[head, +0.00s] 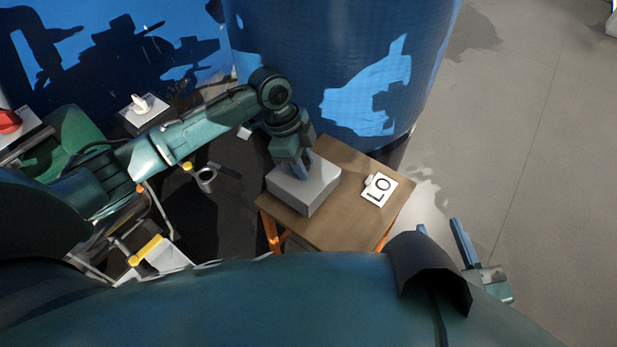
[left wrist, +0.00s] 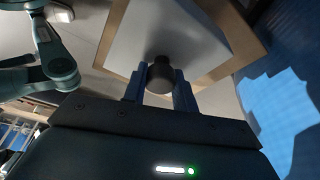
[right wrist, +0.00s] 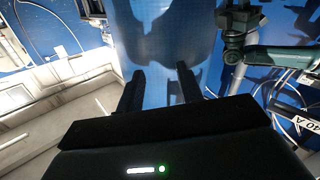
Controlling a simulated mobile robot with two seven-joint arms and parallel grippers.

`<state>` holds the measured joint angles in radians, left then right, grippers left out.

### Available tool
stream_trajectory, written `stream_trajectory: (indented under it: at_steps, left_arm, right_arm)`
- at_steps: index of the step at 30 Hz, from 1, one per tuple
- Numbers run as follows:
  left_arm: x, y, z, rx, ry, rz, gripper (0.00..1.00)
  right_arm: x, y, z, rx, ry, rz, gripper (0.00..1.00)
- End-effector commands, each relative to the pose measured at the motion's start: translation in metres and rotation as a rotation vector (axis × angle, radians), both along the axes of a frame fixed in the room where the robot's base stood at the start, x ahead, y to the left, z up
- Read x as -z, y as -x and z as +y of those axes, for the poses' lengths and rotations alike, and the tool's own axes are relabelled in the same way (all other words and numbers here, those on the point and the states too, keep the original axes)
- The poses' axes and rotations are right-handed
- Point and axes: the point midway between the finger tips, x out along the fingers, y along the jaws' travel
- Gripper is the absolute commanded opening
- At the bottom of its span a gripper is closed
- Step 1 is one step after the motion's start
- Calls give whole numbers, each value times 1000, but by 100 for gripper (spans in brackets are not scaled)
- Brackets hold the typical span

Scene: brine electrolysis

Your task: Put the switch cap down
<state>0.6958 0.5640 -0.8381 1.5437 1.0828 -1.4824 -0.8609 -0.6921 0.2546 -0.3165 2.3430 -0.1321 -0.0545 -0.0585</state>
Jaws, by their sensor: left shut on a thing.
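The switch cap (head: 305,187) is a light grey box with a dark knob on top. It is at the left part of a small wooden table (head: 335,225); I cannot tell whether it rests on the wood or hangs just above it. My left gripper (head: 306,167) points down at it and is shut on its knob. The left wrist view shows the dark knob (left wrist: 160,75) between the blue fingers, with the grey box (left wrist: 165,35) behind it and the table edge beyond. My right gripper (right wrist: 160,88) is open and empty, away to the right of the table.
A white "LO" card (head: 379,189) lies on the table right of the cap. A large blue drum (head: 340,60) stands behind the table. A panel with a white knob (head: 141,105) and a red knob (head: 8,121) are at left. Open floor (head: 540,150) lies right.

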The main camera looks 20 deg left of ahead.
Motion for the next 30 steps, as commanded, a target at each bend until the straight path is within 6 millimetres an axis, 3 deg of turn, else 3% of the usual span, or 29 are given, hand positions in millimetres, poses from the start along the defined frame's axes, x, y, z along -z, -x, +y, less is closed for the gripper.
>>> stream_trajectory:
  at_steps: [9, 21, 22, 30]
  left_arm:
    - [39, 0, 0, -1, 1, -2, 3]
    - [43, 0, 0, -1, 1, -1, 3]
    - [43, 0, 0, -1, 0, -1, 29]
    - [42, 0, 0, -1, 0, -1, 50]
  right_arm:
    - [1, 3, 7, -32, -9, -103, 36]
    - [-1, 3, 7, -35, -10, -111, 36]
    - [-1, 3, 7, -34, -10, -110, 36]
    - [-1, 3, 7, -34, -10, -110, 36]
